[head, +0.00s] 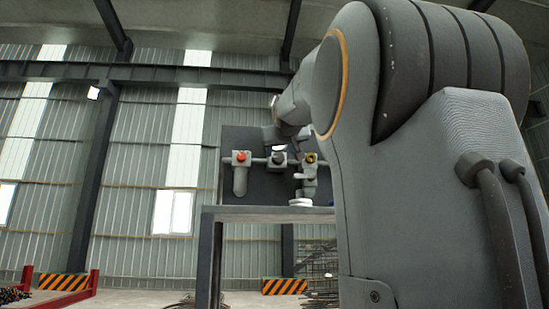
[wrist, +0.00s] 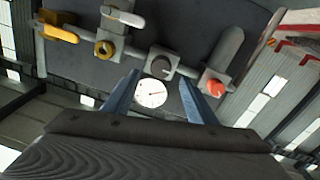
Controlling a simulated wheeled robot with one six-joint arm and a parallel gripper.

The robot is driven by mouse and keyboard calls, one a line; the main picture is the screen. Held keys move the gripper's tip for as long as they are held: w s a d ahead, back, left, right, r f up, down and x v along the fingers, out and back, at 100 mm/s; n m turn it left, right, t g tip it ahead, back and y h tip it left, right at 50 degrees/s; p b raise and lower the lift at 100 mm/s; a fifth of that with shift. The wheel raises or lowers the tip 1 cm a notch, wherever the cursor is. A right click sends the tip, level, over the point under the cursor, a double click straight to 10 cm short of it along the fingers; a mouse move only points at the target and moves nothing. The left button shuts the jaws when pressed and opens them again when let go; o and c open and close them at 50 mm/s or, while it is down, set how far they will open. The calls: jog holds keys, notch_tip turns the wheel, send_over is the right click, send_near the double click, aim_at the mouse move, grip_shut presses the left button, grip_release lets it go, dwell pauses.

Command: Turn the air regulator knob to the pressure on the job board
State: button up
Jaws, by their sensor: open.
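In the wrist view my gripper (wrist: 160,77) is open, with one blue finger on each side of a white round dial gauge (wrist: 151,93). Just beyond the fingertips is a dark round knob on a grey block (wrist: 163,66), which looks like the air regulator; it lies roughly between the tips, and I cannot tell the remaining gap. Nothing is held. In the head view this knob (head: 279,157) sits in the middle of the pipe row, with the gauge partly visible above it. The gauge reading is too small to make out. I see no readable job board.
A red knob (wrist: 215,87) sits beside the regulator, close to one finger. On the other side are a brass-ringed fitting (wrist: 104,47), a white handle (wrist: 125,17) and a yellow handle (wrist: 58,33).

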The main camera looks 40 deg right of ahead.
aim_at(278, 156)
jog(key=p+x, duration=0.2)
jog(key=x, duration=0.4)
jog(key=shift+w+d, duration=0.1)
jog(key=shift+w, duration=0.15)
jog(key=c, duration=0.9)
jog(key=shift+c, duration=0.8)
jog(key=shift+f, duration=0.1)
